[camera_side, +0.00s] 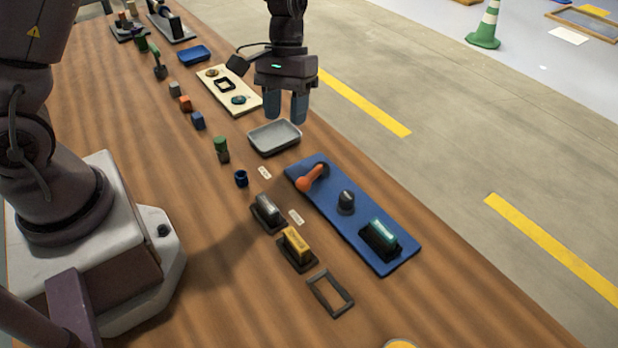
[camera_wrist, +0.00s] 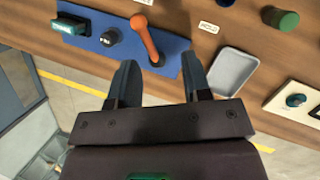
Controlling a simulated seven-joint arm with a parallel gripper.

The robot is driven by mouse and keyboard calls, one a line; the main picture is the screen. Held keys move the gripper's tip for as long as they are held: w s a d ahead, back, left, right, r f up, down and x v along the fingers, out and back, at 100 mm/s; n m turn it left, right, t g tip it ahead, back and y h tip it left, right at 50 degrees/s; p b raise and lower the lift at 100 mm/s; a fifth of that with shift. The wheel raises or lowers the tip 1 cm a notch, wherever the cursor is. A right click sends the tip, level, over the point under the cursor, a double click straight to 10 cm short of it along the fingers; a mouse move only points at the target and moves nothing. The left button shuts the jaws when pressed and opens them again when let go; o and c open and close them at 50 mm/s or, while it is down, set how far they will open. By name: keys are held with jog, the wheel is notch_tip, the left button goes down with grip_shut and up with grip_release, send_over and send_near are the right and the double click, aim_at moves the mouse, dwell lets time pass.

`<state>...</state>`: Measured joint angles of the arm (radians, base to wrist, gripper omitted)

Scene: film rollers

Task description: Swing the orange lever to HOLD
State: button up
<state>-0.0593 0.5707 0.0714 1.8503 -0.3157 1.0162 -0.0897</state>
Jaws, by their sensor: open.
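The orange lever (camera_side: 312,177) sits at the far end of a blue panel (camera_side: 327,204) on the wooden table. In the wrist view the lever (camera_wrist: 146,38) slants up and left from its dark pivot, on the blue panel (camera_wrist: 174,66). The panel also bears a dark knob (camera_side: 346,201) and a teal block (camera_side: 381,236) in a black holder. My gripper (camera_side: 287,108) is open and empty, above the table near the grey tray, apart from the lever. In the wrist view its fingers (camera_wrist: 161,82) point toward the panel, with the lever's pivot between them in the picture.
A grey tray (camera_side: 274,136) lies beside the panel's far end. A grey block (camera_side: 267,208) and a yellow block (camera_side: 296,242) sit in dark holders left of the panel. Small labels (camera_side: 264,172) and an empty frame (camera_side: 330,294) lie nearby. Bare wood shows around them.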

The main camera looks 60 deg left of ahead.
aim_at(308, 175)
jog(key=shift+n+h, duration=0.6)
jog(key=shift+n, duration=0.2)
jog(key=d+f, duration=0.1)
jog(key=f, duration=0.3)
jog(key=d+f, duration=0.2)
jog(key=f, duration=0.3)
jog(key=w+d+f, duration=0.1)
jog(key=d+f, duration=0.1)
jog(key=f, duration=0.2)
jog(key=shift+d+f, duration=0.2)
jog(key=shift+f, duration=0.15)
grip_shut()
